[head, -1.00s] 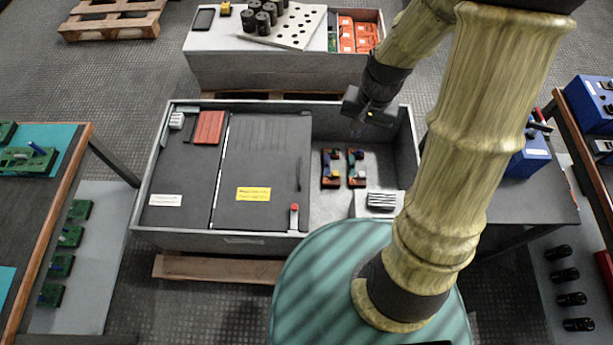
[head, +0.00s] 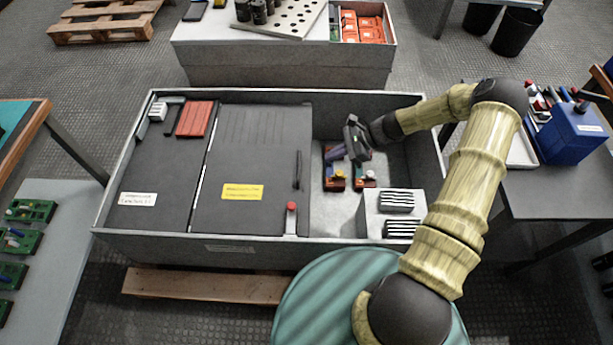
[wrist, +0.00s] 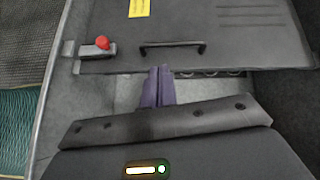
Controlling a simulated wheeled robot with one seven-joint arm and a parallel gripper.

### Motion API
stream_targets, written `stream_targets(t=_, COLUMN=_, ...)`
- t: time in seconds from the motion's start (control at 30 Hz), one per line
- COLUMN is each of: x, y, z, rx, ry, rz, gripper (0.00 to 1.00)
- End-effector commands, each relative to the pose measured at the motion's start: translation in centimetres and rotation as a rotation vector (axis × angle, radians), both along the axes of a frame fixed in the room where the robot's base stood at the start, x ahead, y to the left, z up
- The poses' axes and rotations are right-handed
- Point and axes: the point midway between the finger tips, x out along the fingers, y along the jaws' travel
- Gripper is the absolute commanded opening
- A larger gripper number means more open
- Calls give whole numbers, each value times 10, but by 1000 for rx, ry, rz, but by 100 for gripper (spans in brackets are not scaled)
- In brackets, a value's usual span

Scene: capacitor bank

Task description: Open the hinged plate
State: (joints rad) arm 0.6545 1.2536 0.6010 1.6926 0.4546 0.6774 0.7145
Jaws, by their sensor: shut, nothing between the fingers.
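The hinged plate (head: 258,165) is a dark grey panel with a yellow label, lying flat and closed over the middle of the grey cabinet. Its black bar handle (head: 298,170) is near its right edge; in the wrist view the handle (wrist: 173,47) runs across the upper middle. A red-knobbed latch (head: 291,218) sits at the plate's front right corner and also shows in the wrist view (wrist: 98,47). My gripper (head: 338,153) is inside the open right bay, right of the plate's edge. Its purple fingers (wrist: 158,86) are together and empty, pointing at the plate edge below the handle, apart from the handle.
Red terminal blocks (head: 334,178) stand in the bay below my gripper. A light box with striped vents (head: 397,202) fills the bay's front right. The cabinet's right wall (head: 429,160) rises beside my forearm. A red block (head: 195,118) lies on the left panel.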

Motion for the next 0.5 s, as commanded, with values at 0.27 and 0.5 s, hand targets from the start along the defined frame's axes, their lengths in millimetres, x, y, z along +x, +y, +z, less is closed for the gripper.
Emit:
stream_targets(t=0.27, x=19, y=-5, z=-43, rx=128, ry=79, rz=-145, gripper=0)
stream_targets(t=0.5, x=18, y=-5, z=-42, rx=126, ry=79, rz=-144, gripper=0)
